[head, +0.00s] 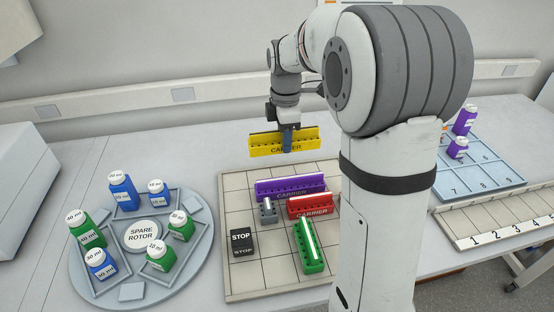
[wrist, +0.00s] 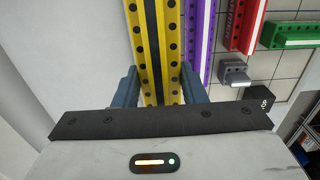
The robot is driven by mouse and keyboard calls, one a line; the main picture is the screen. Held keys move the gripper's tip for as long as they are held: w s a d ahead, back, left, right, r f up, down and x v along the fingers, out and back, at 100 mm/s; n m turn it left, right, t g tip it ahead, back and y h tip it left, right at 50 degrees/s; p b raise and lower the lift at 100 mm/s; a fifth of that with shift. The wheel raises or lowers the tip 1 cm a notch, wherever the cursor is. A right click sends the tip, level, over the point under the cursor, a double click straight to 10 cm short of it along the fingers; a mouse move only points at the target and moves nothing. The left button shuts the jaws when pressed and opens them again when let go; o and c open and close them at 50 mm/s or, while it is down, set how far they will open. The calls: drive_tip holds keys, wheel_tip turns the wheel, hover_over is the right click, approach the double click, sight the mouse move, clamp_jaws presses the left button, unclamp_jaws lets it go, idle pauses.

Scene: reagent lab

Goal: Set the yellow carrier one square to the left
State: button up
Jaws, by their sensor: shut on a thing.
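The yellow carrier (head: 268,146) is a long bar with a row of holes, labelled CARRIER. It is held in the air above the far edge of the tiled board (head: 237,207). My gripper (head: 287,141) is shut on it, right of its middle in the head view. In the wrist view the yellow carrier (wrist: 160,45) runs up between the two blue-grey fingers of my gripper (wrist: 158,88). Part of the carrier is hidden behind the fingers.
On the board stand a purple carrier (head: 285,188), a red carrier (head: 308,206), a green carrier (head: 309,247), a small grey block (head: 268,211) and a black STOP block (head: 242,242). A round rotor (head: 105,281) with bottles is at left. The board's front left is clear.

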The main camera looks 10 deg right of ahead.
drive_tip(key=shift+w+f, duration=0.2)
drive_tip(key=shift+f, duration=0.05)
hover_over(284, 174)
wheel_tip(284, 174, down, 5)
drive_tip(key=shift+d+f, duration=0.1)
drive_tip(key=shift+f, duration=2.1)
drive_tip(key=shift+s, duration=0.1)
drive_tip(key=shift+f, duration=0.25)
drive_tip(key=o, duration=1.1)
drive_tip(key=shift+r, duration=0.1)
